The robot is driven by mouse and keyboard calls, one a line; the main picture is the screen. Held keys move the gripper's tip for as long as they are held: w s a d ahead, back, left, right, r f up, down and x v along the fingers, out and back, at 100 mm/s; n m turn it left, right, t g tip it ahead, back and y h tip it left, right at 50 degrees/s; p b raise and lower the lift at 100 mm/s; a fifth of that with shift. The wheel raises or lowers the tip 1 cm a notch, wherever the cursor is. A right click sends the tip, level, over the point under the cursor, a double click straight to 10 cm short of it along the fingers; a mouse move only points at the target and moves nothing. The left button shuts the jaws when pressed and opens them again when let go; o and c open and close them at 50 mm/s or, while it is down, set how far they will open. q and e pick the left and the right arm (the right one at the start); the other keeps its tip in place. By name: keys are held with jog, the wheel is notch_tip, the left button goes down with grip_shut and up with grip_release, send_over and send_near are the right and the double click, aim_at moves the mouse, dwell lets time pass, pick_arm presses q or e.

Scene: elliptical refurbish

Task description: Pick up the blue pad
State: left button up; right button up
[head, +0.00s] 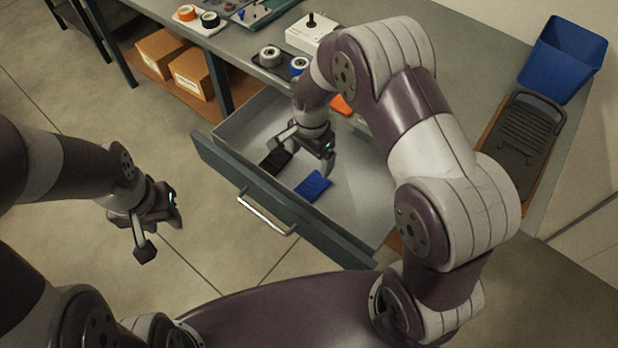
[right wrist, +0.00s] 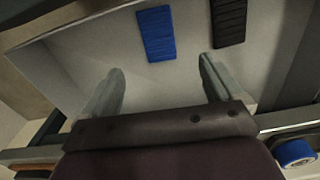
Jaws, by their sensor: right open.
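The blue pad (head: 313,186) lies flat on the floor of the open grey drawer (head: 352,205), near the drawer's front. It also shows in the right wrist view (right wrist: 157,34), ahead of the fingertips and between their lines. A black pad (head: 275,162) lies left of it in the head view, and right of it in the right wrist view (right wrist: 228,22). My right gripper (head: 306,153) is open and empty inside the drawer, just behind the blue pad. Its two fingers (right wrist: 160,72) are spread wide. My left gripper (head: 160,236) is open and empty over the floor, outside the drawer.
The drawer's front panel with its handle (head: 268,215) stands between the pads and my body. An orange item (head: 341,105) is partly hidden by my right arm. The workbench above holds tape rolls (head: 270,56), a white box (head: 308,35) and a blue bin (head: 563,60).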

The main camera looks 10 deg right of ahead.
aim_at(311, 186)
jog(key=f, duration=1.1)
jog(key=shift+s+f+p, duration=0.2)
jog(key=shift+f+p, duration=0.05)
jog(key=shift+p, duration=0.15)
jog(key=shift+w+f, duration=0.15)
jog(key=shift+f, duration=0.05)
jog(key=shift+r, duration=0.1)
jog(key=c, duration=1.2)
